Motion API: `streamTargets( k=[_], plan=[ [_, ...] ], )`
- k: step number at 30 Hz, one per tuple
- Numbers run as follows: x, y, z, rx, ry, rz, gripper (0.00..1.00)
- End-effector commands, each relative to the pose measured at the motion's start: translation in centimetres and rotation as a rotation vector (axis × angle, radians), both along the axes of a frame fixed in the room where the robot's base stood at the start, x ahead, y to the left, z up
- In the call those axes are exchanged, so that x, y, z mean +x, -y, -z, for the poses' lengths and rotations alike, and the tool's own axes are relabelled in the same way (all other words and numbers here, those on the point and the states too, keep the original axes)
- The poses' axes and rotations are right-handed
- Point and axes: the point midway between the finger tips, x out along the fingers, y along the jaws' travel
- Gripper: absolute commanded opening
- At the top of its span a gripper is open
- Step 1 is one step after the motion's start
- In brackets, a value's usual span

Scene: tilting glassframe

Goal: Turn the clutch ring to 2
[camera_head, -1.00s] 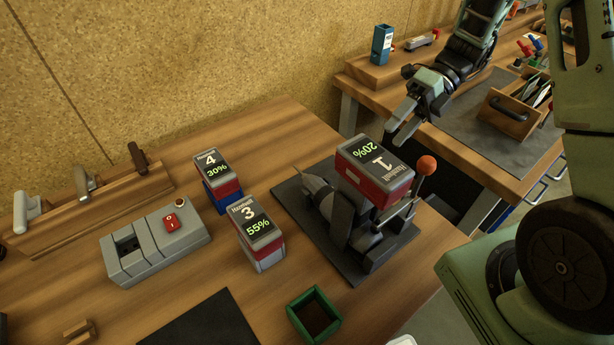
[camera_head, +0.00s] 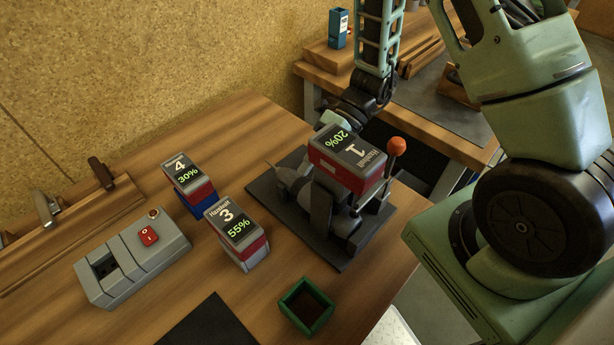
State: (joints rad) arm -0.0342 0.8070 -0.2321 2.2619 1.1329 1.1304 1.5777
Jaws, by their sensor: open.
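A grey cordless drill (camera_head: 296,183) lies in a black stand (camera_head: 352,252) on the workbench, its tapered nose pointing to the back left. A battery marked 1 and 20% (camera_head: 348,158) sits on top of it and covers part of its body. The clutch ring is around the drill behind its nose; its numbers and setting are too small to read. My gripper (camera_head: 328,120) is just behind the battery at the far side of the drill. It is open, but its fingertips are mostly hidden, and I cannot tell whether it touches anything.
Battery 4 (camera_head: 190,185) and battery 3 (camera_head: 238,234) stand left of the drill. A grey charger (camera_head: 132,260) with a red switch is further left. A green open box (camera_head: 306,308) is in front. An orange-knobbed lever (camera_head: 397,147) rises at the stand's right.

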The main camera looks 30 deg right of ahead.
Motion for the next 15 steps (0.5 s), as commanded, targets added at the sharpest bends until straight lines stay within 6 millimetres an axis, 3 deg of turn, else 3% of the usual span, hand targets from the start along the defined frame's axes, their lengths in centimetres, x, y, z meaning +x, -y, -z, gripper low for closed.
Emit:
streamTargets(
  k=[6, 15],
  plan=[
    [-0.7, -2.0, 1.5, -0.001, -0.002, -0.001, 0.55],
    [-0.8, -2.5, 1.9, 0.000, 0.000, 0.000, 0.55]
  ],
)
